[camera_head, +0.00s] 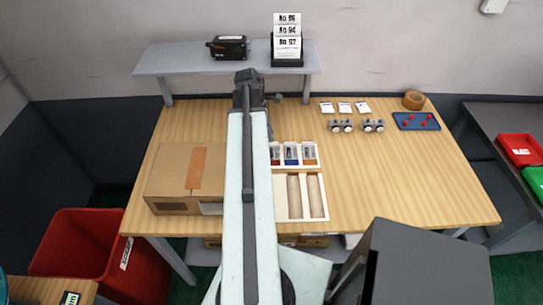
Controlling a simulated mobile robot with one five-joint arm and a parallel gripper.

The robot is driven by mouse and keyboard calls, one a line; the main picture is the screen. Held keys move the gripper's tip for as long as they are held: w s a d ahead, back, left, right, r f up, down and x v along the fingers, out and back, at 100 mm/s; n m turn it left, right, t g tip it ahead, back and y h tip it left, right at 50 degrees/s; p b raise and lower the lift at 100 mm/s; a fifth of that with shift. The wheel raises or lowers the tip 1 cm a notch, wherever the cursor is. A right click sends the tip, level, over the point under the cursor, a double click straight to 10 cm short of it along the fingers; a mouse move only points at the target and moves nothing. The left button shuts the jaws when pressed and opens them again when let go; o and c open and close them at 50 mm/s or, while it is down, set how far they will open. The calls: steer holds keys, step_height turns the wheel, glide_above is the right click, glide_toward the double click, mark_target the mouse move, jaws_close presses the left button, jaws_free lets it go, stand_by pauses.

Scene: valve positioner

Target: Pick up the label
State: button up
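White labels printed with black numbers, such as "No 94" (287,30), stand in tiers in a black holder (287,62) on the grey shelf at the back. Three small white cards (344,107) lie on the table near its back edge; I cannot tell whether they are labels too. My gripper (249,78) is at the far end of my outstretched arm, in front of the shelf and left of the label holder. It appears apart from the labels. Its fingers are too small and dark to tell whether it is open or shut.
A black device (228,47) sits on the shelf (180,60). A cardboard box (172,175), a compartment tray (281,202), metal fittings (341,125), a tape roll (414,100) and a blue tray with red pieces (402,122) are on the table. The table's right half (400,175) is mostly clear.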

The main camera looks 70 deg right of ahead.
mark_target(274, 147)
steer(key=b+x, duration=0.4)
steer(key=x, duration=0.1)
steer(key=shift+w+d+f, duration=0.15)
steer(key=shift+w, duration=0.1)
steer(key=shift+r, duration=0.2)
jaws_close()
steer(key=shift+r, duration=0.15)
step_height(274, 147, up, 10)
steer(key=p, duration=1)
